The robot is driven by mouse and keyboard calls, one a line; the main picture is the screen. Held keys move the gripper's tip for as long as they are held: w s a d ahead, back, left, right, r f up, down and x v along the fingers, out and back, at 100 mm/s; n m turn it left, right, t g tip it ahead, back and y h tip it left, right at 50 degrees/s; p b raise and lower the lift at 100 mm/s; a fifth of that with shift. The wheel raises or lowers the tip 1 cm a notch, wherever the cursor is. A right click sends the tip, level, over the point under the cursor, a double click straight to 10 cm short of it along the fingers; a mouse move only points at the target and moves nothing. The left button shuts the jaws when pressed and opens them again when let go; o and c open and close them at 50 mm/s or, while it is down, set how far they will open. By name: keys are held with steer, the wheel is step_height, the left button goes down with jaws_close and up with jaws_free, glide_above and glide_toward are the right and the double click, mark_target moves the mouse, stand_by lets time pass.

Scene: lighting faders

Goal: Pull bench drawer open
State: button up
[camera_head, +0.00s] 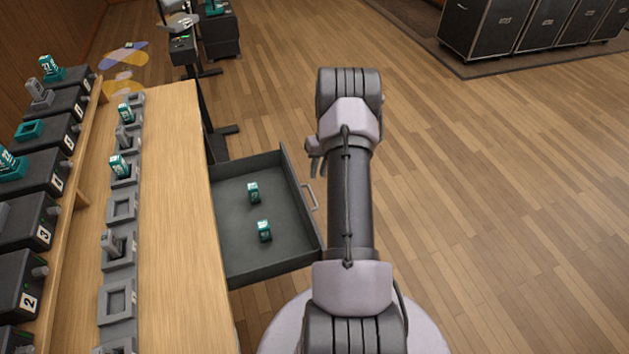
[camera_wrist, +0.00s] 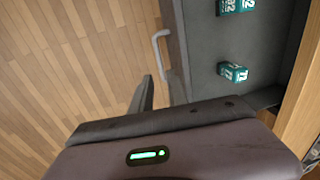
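The bench drawer (camera_head: 235,205) is a dark grey tray pulled out from the right side of the wooden bench (camera_head: 180,220). Two teal numbered blocks (camera_head: 253,192) (camera_head: 264,230) stand inside it. Its pale grey handle (camera_head: 310,197) is on the front panel. In the wrist view the handle (camera_wrist: 156,46) lies just beyond my gripper's (camera_wrist: 160,77) fingertips. The fingers are apart, with floor showing between them, and hold nothing. In the head view my gripper (camera_head: 315,157) shows beside the arm, above the handle in the picture and apart from it.
Grey sockets (camera_head: 122,207), some holding blocks, line the bench top. Black numbered units (camera_head: 32,222) stand at the left. A dark stand (camera_head: 205,110) is behind the drawer. Black cases (camera_head: 480,28) stand at the back right. The wooden floor on the right is clear.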

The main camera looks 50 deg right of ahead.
step_height(320, 180, up, 7)
steer(key=d+p, duration=0.1)
steer(key=shift+s+r+p, duration=0.15)
steer(key=shift+s+p, duration=0.15)
steer(key=shift+s, duration=0.05)
